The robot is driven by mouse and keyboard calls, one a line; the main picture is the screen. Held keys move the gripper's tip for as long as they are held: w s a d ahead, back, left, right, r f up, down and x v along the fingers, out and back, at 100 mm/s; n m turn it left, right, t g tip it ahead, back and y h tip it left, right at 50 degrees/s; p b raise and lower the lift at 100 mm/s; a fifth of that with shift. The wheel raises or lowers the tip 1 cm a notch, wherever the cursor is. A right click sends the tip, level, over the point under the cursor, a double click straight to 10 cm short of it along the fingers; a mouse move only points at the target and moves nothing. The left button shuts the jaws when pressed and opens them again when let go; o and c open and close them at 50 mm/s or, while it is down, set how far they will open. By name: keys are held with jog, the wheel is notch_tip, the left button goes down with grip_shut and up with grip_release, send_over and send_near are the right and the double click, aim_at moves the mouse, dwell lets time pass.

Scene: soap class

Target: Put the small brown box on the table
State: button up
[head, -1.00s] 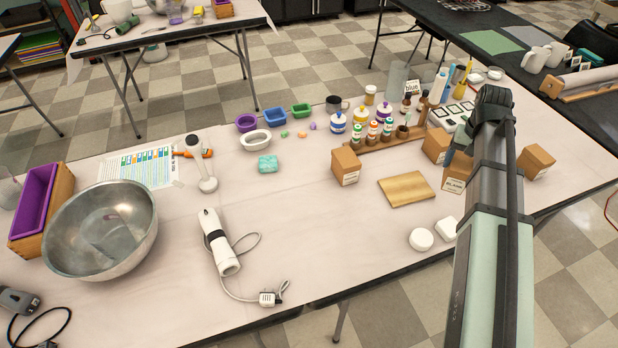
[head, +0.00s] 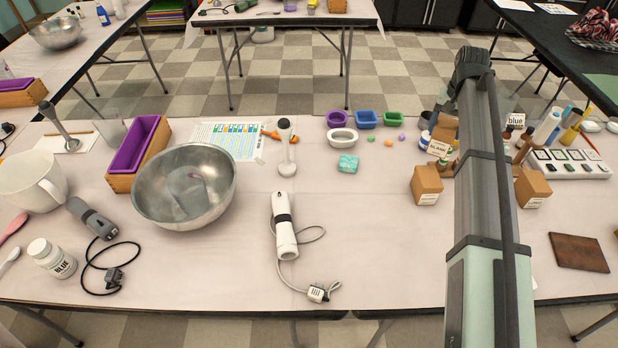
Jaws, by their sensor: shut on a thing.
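A small brown cardboard box (head: 443,132) with a white "BLANK" label is in my gripper (head: 452,113). The box is tilted and appears raised above the far part of the white-covered table (head: 385,235). My forearm hides most of the gripper and the right side of the box, so the fingertips are not clear. Two similar brown boxes stand on the table: one (head: 426,186) just nearer and left of the arm, and one (head: 531,188) right of it.
A turquoise soap bar (head: 348,164), small colored molds (head: 365,119) and a stick blender (head: 285,225) lie left of my arm. A steel bowl (head: 150,205) stands farther left. A dark board (head: 578,252) lies at right. The table's front middle is clear.

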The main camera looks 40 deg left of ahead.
jog(key=s+a+n, duration=0.1)
jog(key=s+a, duration=0.6)
jog(key=a, duration=0.6)
jog(key=s+a+f+n, duration=0.1)
jog(key=s+a+n, duration=0.1)
jog(key=s+a, duration=0.75)
jog(key=s+a+n, duration=0.1)
jog(key=s+a, duration=0.4)
jog(key=a, duration=1)
jog(key=s+a+f+n, duration=0.2)
jog(key=s+a, duration=0.9)
jog(key=s, duration=0.3)
jog(key=shift+w+a+f, duration=0.1)
jog(key=shift+w+f, duration=0.05)
jog(key=shift+f, duration=4.15)
jog(key=shift+f, duration=0.15)
jog(key=o, duration=1.2)
jog(key=shift+o, duration=0.2)
notch_tip(320, 180, up, 12)
